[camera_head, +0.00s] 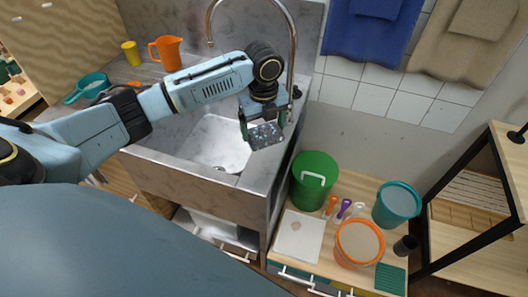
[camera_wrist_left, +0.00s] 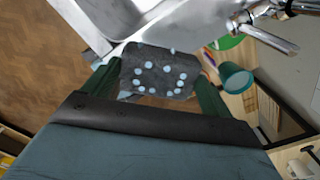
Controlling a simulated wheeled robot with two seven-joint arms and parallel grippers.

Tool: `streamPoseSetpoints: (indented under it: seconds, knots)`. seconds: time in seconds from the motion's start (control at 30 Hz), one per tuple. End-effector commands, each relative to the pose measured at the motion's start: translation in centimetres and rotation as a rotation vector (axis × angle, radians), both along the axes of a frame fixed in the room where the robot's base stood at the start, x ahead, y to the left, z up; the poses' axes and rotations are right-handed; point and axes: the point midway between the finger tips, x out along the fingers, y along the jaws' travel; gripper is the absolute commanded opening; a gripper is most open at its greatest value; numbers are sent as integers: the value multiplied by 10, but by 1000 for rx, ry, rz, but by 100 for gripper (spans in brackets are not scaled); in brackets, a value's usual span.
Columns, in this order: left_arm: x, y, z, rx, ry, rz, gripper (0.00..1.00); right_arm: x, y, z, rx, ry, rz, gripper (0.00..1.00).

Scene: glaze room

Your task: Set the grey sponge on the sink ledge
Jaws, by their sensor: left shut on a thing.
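The grey sponge (camera_head: 265,135) is dark with pale spots. My left gripper (camera_head: 264,122) is shut on it and holds it above the right part of the sink, near the right ledge (camera_head: 262,172). In the left wrist view the sponge (camera_wrist_left: 160,72) sits between the two green fingers. The sink basin (camera_head: 215,143) is empty apart from its drain. How high the sponge is above the ledge is hard to tell. My right gripper is not in view.
A tall curved tap (camera_head: 291,50) stands close behind my left gripper. A green lidded bin (camera_head: 313,180), an orange bucket (camera_head: 359,243) and a teal bucket (camera_head: 396,204) stand on the lower counter at right. An orange jug (camera_head: 167,53) and yellow cup (camera_head: 131,53) stand at back left.

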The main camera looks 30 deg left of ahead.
Motion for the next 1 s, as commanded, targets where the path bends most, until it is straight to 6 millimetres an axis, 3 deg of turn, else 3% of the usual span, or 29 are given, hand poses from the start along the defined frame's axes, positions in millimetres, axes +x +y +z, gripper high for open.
streamPoseSetpoints:
  seconds: [0.2, 0.37, 0.6, 0.97, 1.0]
  knots:
    - [-1, -1, -41, 0, 2, 0, 67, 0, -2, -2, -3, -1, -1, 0]
    - [-1, -1, -52, 0, 1, 0, 67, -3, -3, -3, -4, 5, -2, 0]
    - [-1, -1, -83, 0, 1, 1, 67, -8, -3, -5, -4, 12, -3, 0]
    - [-1, -1, -88, 0, -1, 1, 67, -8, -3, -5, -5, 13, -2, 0]
    - [-1, -1, -88, 0, -1, 1, 88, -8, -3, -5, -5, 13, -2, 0]
